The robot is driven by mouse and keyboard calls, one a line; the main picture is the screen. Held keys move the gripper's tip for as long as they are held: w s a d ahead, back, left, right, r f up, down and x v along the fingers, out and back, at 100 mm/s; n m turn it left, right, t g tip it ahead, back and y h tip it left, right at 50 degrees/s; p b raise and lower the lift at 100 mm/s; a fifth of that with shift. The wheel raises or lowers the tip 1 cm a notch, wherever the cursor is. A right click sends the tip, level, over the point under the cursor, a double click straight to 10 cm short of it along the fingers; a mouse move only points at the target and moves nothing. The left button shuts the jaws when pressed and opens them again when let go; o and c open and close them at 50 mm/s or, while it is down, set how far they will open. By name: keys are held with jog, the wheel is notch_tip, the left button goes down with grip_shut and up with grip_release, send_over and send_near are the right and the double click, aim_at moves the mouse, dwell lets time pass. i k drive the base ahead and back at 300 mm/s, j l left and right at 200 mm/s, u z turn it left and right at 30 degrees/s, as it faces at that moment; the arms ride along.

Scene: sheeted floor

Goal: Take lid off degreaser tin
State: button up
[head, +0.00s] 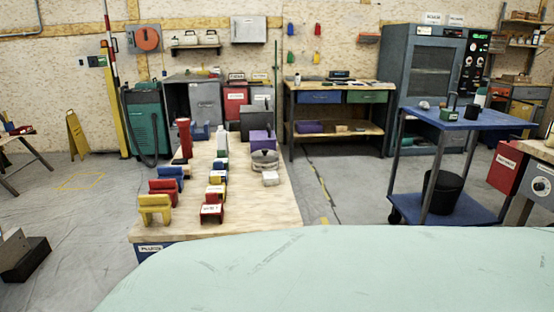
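I cannot tell for sure which thing is the degreaser tin, as no label can be read at this distance. A grey rounded container with a handle-like top (264,160) sits at the right side of the wooden table. A small green box-like item with a dark upright part (448,113) stands on the blue cart's top. No separate lid can be made out. My gripper is not in view.
The long wooden table (262,211) holds rows of coloured blocks and boxes. The blue cart (473,117) stands at the right, with a black bucket (442,192) on its lower shelf. A workbench (338,92) stands at the back. Open floor (75,210) lies left.

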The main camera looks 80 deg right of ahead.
aim_at(264, 154)
jog(key=z, duration=2.5)
jog(key=i+l+u, duration=0.1)
jog(key=u, duration=0.35)
jog(key=l+u, duration=0.15)
jog(key=u, duration=0.25)
jog(key=i+l+u, duration=0.1)
jog(key=u, duration=0.35)
jog(key=l+u, duration=0.3)
jog(key=l, duration=0.3)
jog(key=l+u, duration=0.3)
jog(key=l, duration=0.25)
jog(key=l+u, duration=0.1)
jog(key=l, duration=0.3)
jog(key=k+l+u, duration=0.1)
jog(key=l, duration=0.3)
jog(key=k+l, duration=0.1)
jog(key=l, duration=0.3)
jog(key=u, duration=0.05)
